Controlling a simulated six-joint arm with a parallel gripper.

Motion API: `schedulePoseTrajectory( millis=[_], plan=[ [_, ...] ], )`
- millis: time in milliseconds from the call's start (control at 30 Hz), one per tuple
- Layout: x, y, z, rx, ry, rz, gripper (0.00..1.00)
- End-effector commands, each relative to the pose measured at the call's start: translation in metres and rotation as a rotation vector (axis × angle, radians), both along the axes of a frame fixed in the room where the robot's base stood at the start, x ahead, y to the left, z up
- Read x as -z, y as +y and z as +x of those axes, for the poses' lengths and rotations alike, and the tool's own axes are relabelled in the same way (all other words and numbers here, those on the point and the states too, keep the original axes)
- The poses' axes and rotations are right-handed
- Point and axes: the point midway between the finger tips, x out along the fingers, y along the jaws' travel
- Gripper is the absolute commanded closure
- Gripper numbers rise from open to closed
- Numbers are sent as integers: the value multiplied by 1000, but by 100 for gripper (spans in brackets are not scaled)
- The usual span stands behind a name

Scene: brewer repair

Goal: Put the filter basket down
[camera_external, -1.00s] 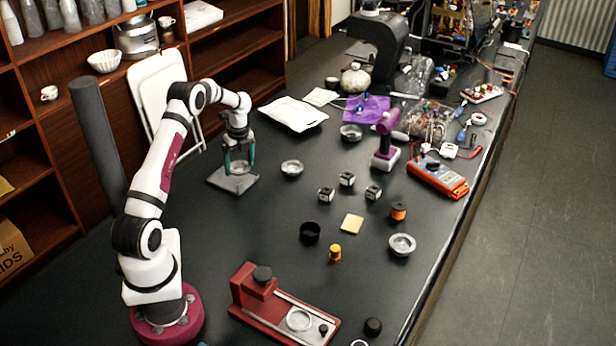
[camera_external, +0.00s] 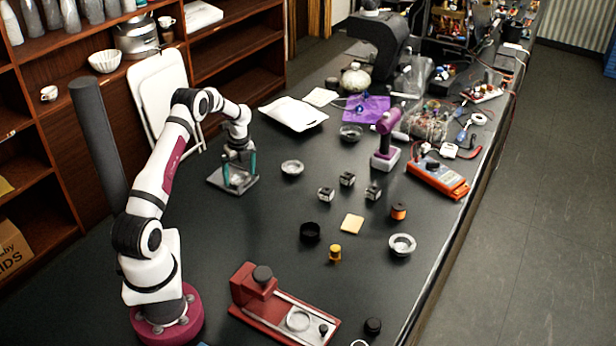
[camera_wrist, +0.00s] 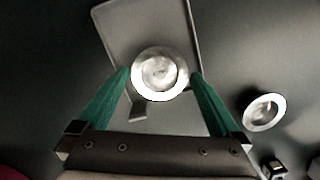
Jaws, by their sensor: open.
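The filter basket, a round shiny metal dish (camera_wrist: 160,72), lies between my fingertips in the wrist view, over a flat grey plate (camera_wrist: 115,32). My gripper (camera_wrist: 160,78) is open, with a teal finger on each side of the dish; whether either finger touches the rim is unclear. In the external view my gripper (camera_external: 240,170) points down, low over the grey plate (camera_external: 218,178) at the left of the table. The dish there is mostly hidden by the fingers. From these views I cannot tell if it rests fully on the plate.
Another metal dish (camera_external: 292,168) stands right of the plate; it also shows in the wrist view (camera_wrist: 263,112). Several small metal cubes (camera_external: 347,179) lie further right. A red brewer-like stand (camera_external: 262,290) is in front. The table between is mostly clear.

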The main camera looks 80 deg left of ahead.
Motion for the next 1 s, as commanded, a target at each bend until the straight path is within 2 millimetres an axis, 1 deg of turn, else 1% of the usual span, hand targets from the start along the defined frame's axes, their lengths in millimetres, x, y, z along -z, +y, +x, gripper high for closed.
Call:
schedulePoseTrajectory(
  millis=[200,333,400,500,633,667,700,733,767,800,833,867,900,933,967,1000],
  plan=[
    [-59,-7,4,1,-1,4,0],
    [-91,-12,6,1,-1,4,0],
    [-103,-14,7,1,-1,2,0],
    [-112,-15,7,1,0,1,0],
    [-116,-17,8,0,0,0,0],
    [-118,-21,10,-3,-1,1,0],
    [-126,-32,18,-14,-7,3,0],
    [-136,-47,27,-29,-12,5,0],
    [-148,-69,37,-53,-18,7,0],
    [-168,-109,51,-95,-29,9,0],
    [-183,-145,58,-133,-38,10,0],
    [-197,-184,61,-177,-48,12,0],
    [-213,-237,56,-242,-62,15,0],
    [-222,-275,46,-294,-70,18,0],
    [-227,-308,32,-344,-81,20,0],
    [-230,-346,10,-408,-92,25,0]
  ],
)
